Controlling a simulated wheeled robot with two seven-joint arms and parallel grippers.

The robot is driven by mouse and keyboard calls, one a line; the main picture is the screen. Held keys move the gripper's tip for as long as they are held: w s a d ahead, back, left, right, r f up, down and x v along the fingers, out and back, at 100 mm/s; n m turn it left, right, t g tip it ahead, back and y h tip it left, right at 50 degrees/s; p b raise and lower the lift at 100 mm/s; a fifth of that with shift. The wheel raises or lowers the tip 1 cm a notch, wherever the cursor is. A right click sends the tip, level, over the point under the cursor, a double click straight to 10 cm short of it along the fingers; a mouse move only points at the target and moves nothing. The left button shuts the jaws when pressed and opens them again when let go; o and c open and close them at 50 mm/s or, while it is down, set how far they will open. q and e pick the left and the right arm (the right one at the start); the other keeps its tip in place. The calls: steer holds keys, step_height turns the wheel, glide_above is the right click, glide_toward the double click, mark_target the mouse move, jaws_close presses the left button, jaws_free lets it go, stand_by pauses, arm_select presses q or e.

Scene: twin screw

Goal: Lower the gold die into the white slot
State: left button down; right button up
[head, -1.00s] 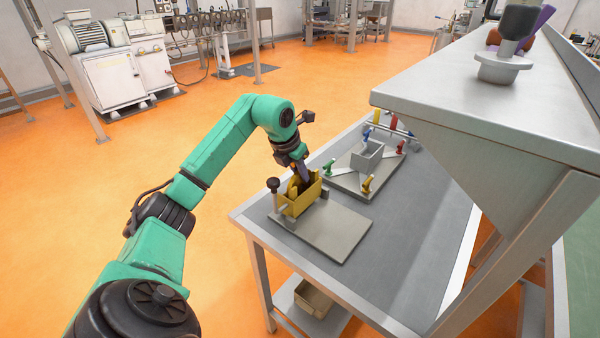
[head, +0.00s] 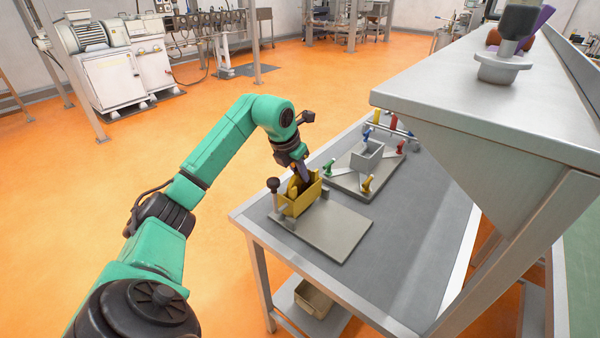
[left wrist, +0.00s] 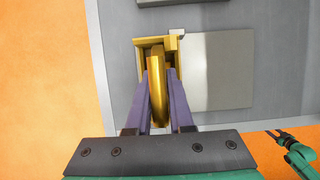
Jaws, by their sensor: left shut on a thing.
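The gold die (left wrist: 158,82) is a narrow, rounded gold piece in the left wrist view. My left gripper (left wrist: 160,88) is shut on it, with a purple finger on each side. In the head view my left gripper (head: 302,172) points down at a yellow-gold box (head: 300,203). The die's far end overlaps that box in the left wrist view, and its depth inside cannot be told. The white slot seems to be the pale grey open box (head: 366,158) on a plate behind. A small green arm end with dark fingers, likely my right gripper (left wrist: 283,136), shows at the lower right.
A flat grey plate (head: 335,232) lies beside the yellow box on the grey table (head: 420,230). The table's front right is clear.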

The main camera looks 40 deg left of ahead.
arm_select(q)
steer(key=shift+a+r+p, duration=0.2)
steer(key=shift+r+p, duration=0.05)
steer(key=shift+p, duration=0.05)
stand_by(0.4)
steer(key=shift+r, duration=0.25)
step_height(320, 180, up, 12)
steer(key=p, duration=1.2)
steer(key=shift+r, duration=0.25)
